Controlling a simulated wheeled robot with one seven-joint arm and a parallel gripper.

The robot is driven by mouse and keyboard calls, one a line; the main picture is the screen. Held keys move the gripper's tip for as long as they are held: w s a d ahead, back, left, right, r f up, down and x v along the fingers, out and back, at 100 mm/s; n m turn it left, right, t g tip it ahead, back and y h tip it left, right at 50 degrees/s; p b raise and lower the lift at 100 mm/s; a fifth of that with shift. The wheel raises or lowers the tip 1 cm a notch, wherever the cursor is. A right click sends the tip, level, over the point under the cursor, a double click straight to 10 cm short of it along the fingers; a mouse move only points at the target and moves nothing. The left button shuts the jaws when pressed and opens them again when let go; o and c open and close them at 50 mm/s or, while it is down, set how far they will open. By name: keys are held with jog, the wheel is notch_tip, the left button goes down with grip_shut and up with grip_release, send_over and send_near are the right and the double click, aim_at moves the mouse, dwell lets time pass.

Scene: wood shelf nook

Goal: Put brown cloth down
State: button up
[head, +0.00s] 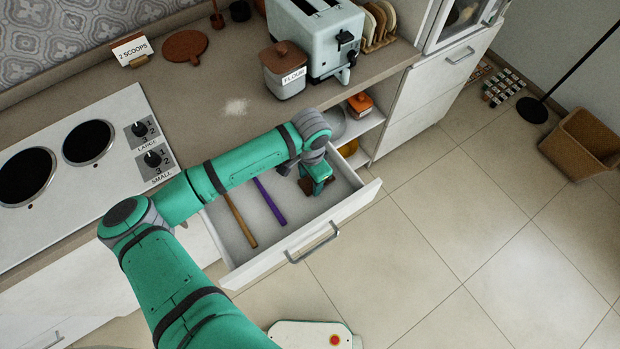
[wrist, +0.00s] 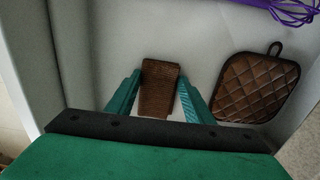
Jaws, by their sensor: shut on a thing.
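The brown cloth (wrist: 160,88) is a folded, ribbed strip between the fingers of my gripper (wrist: 160,82) in the wrist view. The gripper is shut on it. The cloth is over the white floor of the open drawer (wrist: 205,35); I cannot tell whether it touches the floor. In the head view my gripper (head: 319,184) points down inside the right part of the drawer (head: 312,232). Brown shows by the fingers there, but the arm hides most of it.
A brown quilted pot holder (wrist: 258,88) lies in the drawer, right of the cloth. A purple whisk (wrist: 285,8) and a wooden-handled utensil (head: 240,219) lie there too. A flour canister (head: 284,72) and toaster (head: 318,45) stand on the counter above.

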aim_at(310, 181)
jog(key=shift+f, duration=0.3)
jog(key=shift+s+f, duration=0.1)
jog(key=shift+f, duration=0.3)
jog(key=o, duration=1)
jog(key=shift+d, duration=0.1)
jog(key=shift+r, duration=0.1)
notch_tip(310, 181, up, 13)
jog(key=shift+r, duration=0.15)
